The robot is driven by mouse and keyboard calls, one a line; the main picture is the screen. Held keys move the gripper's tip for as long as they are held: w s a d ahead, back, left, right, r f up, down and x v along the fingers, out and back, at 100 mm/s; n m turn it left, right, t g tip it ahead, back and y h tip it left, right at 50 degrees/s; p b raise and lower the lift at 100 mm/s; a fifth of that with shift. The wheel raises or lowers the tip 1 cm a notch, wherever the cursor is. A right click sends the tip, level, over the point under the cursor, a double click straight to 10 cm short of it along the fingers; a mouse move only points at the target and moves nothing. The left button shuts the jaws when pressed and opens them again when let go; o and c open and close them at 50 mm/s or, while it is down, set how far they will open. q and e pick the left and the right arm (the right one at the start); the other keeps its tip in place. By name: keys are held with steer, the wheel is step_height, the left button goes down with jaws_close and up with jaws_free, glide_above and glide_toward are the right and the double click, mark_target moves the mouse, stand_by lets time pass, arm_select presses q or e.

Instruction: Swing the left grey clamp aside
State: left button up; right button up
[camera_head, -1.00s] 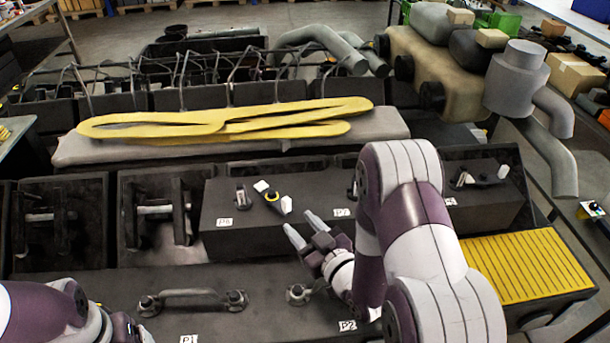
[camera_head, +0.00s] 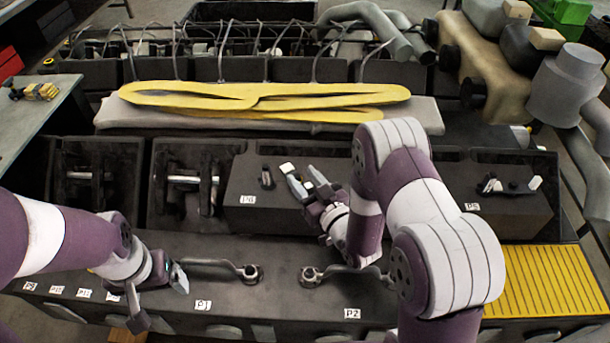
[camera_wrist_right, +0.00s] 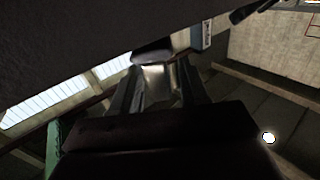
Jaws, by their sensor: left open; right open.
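Beside the P6 label, a small grey clamp (camera_head: 266,178) stands on the dark block (camera_head: 240,215) in the head view. Just right of it is a white lever end (camera_head: 287,168), with the rest of that fitting mostly hidden by my right gripper. My right gripper (camera_head: 301,174) is open, its fingertips at the white end; contact cannot be told. In the right wrist view its fingers (camera_wrist_right: 157,90) are apart, with a pale piece (camera_wrist_right: 158,77) showing between them. My left gripper (camera_head: 160,302) is open over the front ledge, near the left bar handle (camera_head: 215,263).
A second handle (camera_head: 340,270) lies near label P2, partly behind my right arm. Another clamp pair (camera_head: 508,185) sits on the block at right. Yellow gaskets (camera_head: 265,95) lie on a grey pad behind. A yellow ribbed plate (camera_head: 535,280) is at front right.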

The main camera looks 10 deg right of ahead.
steer(key=shift+a, duration=0.25)
steer(key=shift+d, duration=0.2)
jaws_close()
steer(key=shift+a+f+m+h+b, duration=0.1)
steer(key=shift+a+m+h+b, duration=0.2)
steer(key=shift+h, duration=0.1)
steer(key=m+h, duration=0.1)
steer(key=h, duration=0.1)
steer(key=m+t+h+b, duration=0.1)
steer(key=h, duration=0.1)
steer(key=shift+a+m, duration=0.3)
steer(key=shift+d, duration=0.1)
jaws_free()
